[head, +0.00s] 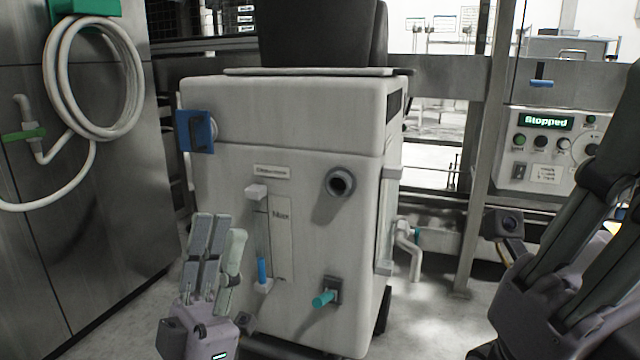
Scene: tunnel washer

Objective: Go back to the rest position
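My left gripper (216,226) is in the lower middle-left of the head view. Its grey fingers point up, straight and uncurled, with nothing between them. It is in front of the lower left part of a white machine cabinet (290,125); I cannot tell how far apart they are. My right gripper (592,185) is at the right edge, close to the camera. Its dark fingers slant up to the right and are cut off by the frame, so its opening is unclear. I see no object held in the visible parts of either gripper.
The cabinet has a blue handle (195,131), a round port (340,182) and a teal-handled valve (323,298). A coiled white hose (136,80) hangs on a steel wall at left. A control panel (545,142) at right reads "Stopped". Grey floor (440,325) shows between cabinet and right arm.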

